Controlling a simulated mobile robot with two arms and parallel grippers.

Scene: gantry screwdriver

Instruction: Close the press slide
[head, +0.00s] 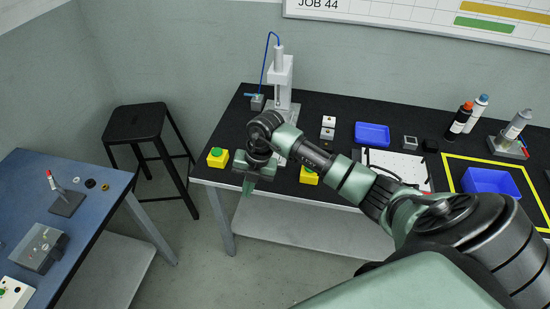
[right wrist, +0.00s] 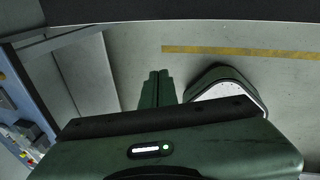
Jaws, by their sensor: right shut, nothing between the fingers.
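The press (head: 281,82) is a pale grey column with a blue hose at the back of the black bench in the head view. Its base is partly hidden behind my right arm, and I cannot make out the slide. My right gripper (head: 244,208) points down at the bench's front edge, between two yellow button boxes, one on the left (head: 217,158) and one on the right (head: 309,176). In the right wrist view its green fingers (right wrist: 157,75) are together and empty, with floor beyond them. My left gripper is not in view.
The black bench (head: 340,108) also carries a blue tray (head: 372,134), papers (head: 398,166), bottles (head: 461,119) and a blue bin (head: 490,182) to the right. A black stool (head: 135,118) and a blue table (head: 100,220) stand at left, with open floor between table and bench.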

